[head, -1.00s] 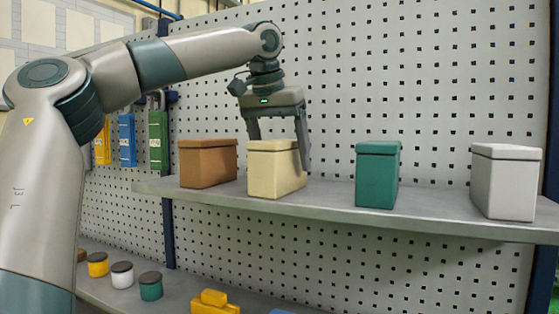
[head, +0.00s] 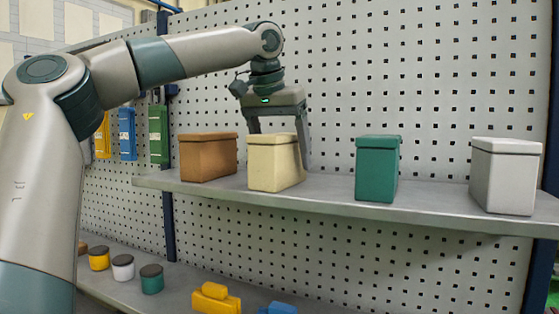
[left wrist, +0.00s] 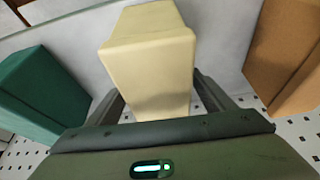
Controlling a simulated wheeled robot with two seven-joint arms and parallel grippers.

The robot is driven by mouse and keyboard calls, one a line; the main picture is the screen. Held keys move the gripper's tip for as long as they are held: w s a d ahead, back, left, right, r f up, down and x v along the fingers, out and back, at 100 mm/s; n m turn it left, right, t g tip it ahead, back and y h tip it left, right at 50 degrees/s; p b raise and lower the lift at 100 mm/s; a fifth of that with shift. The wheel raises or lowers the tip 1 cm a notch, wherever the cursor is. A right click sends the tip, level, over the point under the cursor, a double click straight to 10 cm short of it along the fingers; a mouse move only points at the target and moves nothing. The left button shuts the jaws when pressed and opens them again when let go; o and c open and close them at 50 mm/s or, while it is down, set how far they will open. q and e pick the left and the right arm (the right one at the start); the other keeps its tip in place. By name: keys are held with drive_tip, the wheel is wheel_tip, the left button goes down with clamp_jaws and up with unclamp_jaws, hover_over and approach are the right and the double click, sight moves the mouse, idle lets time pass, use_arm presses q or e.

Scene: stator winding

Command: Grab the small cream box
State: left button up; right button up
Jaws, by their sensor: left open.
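The small cream box (head: 273,164) stands upright on the upper shelf, between a brown box and a green box. My left gripper (head: 279,148) is above and behind it, fingers pointing down. One finger shows at the box's right side; the other goes down behind its top edge. In the left wrist view the cream box (left wrist: 152,60) lies between the two open fingers (left wrist: 158,98). Whether the fingers touch the box cannot be told. My right gripper is not in view.
The brown box (head: 208,158) stands close on the left. The green box (head: 377,170) and a white box (head: 505,177) stand to the right. A perforated panel (head: 430,80) rises behind the shelf (head: 320,196).

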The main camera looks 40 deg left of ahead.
use_arm(q)
drive_tip(key=shift+f, duration=0.15)
idle(0.3)
drive_tip(key=c, duration=1.4)
drive_tip(key=shift+o, duration=0.2)
